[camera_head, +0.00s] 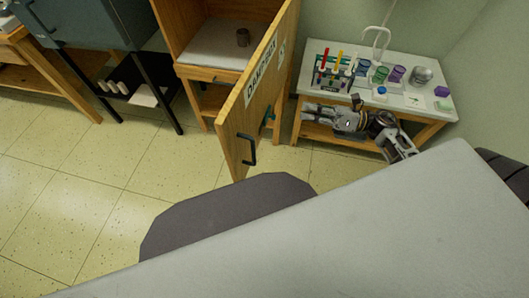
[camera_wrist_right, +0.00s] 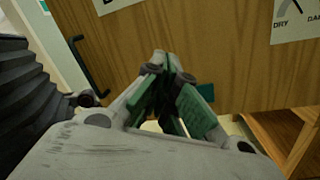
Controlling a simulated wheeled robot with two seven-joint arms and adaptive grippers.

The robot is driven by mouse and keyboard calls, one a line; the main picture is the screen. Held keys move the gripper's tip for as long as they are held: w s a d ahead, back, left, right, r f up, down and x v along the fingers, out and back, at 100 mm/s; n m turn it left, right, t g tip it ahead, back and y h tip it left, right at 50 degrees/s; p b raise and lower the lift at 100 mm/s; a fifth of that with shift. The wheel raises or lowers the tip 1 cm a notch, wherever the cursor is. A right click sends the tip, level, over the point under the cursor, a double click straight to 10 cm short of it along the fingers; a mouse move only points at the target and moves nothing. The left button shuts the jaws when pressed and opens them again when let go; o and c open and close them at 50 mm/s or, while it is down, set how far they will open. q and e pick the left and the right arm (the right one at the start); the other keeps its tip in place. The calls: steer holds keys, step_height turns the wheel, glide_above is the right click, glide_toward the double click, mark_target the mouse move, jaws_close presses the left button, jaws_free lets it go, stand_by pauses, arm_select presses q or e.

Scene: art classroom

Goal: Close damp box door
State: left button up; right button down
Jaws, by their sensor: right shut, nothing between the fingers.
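The damp box (camera_head: 205,60) is a wooden cabinet at the top centre of the head view, its inside showing. Its wooden door (camera_head: 237,125) stands wide open, swung out towards me. The outer face bears a DAMP BOX label (camera_head: 262,68) and a black handle (camera_head: 249,150); the handle also shows in the right wrist view (camera_wrist_right: 88,66). My right gripper (camera_head: 312,109) is to the right of the door's outer face. Its green-padded fingers (camera_wrist_right: 168,68) are shut and empty, pointing at the door; I cannot tell whether they touch it. My left gripper is not in view.
A low table (camera_head: 428,113) with coloured tubes, cups and a metal pot stands right of the door, close behind my right arm. A blue-grey cabinet (camera_head: 95,25) stands at left. The tiled floor left of the door is clear.

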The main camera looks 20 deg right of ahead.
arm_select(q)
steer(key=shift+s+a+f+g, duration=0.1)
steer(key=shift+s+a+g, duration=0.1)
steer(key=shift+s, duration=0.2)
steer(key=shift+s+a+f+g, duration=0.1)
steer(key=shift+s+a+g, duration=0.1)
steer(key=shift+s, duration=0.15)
arm_select(e)
steer(key=s+a+f+n+g+y, duration=0.1)
steer(key=s+a+n+g, duration=0.2)
steer(key=s+n+g, duration=0.5)
steer(key=s+n, duration=0.1)
steer(key=n, duration=0.2)
steer(key=shift+f+y, duration=0.35)
steer(key=shift+y, duration=0.05)
steer(key=shift+s, duration=0.1)
steer(key=shift+a, duration=0.2)
steer(key=w+a, duration=0.1)
steer(key=a, duration=1.2)
steer(key=shift+w+a, duration=0.15)
steer(key=shift+a, duration=0.2)
steer(key=shift+w+f, duration=0.1)
